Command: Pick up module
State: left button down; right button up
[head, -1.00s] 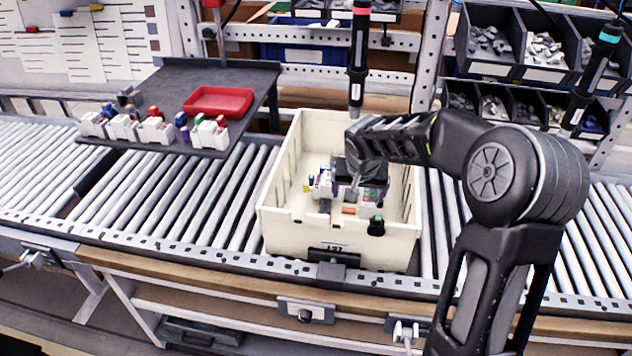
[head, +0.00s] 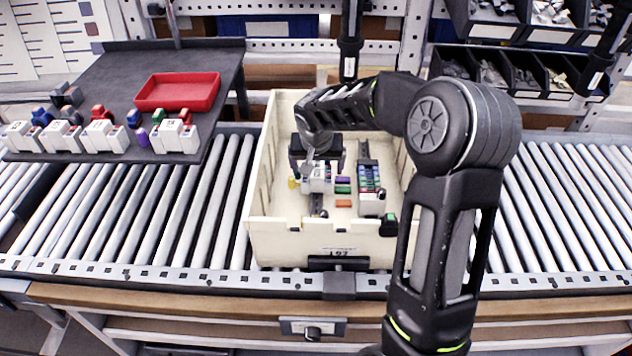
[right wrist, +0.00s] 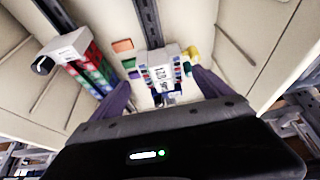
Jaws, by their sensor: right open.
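A white module (head: 318,180) sits on the left rail inside the cream crate (head: 322,240). In the right wrist view this module (right wrist: 160,64) lies between the two purple fingers, with coloured terminals along its sides. My right gripper (head: 316,160) is open, pointing down over the module; whether the fingers touch it cannot be told. A second white module (head: 371,206) is on the right rail in front of a row of coloured terminal blocks (right wrist: 95,70). My left gripper is not in view.
A dark shelf (head: 100,75) at left holds several white modules (head: 105,136) and a red tray (head: 178,91). Roller conveyor (head: 190,200) runs on both sides of the crate. The crate walls stand close around the gripper. A hanging screwdriver (head: 349,45) is behind the arm.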

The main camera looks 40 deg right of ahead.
aim_at(317, 174)
jog(key=shift+x, duration=0.75)
jog(key=shift+s, duration=0.1)
jog(key=shift+w+d+f+p, duration=0.1)
jog(key=shift+w+f+p, duration=0.15)
jog(key=shift+f+p, duration=0.2)
jog(key=p+x, duration=0.1)
jog(key=x, duration=0.2)
jog(key=shift+w+f, duration=0.1)
jog(key=shift+f, duration=0.2)
jog(key=shift+w+d+f, duration=0.15)
jog(key=shift+f, duration=0.15)
jog(key=c, duration=1.7)
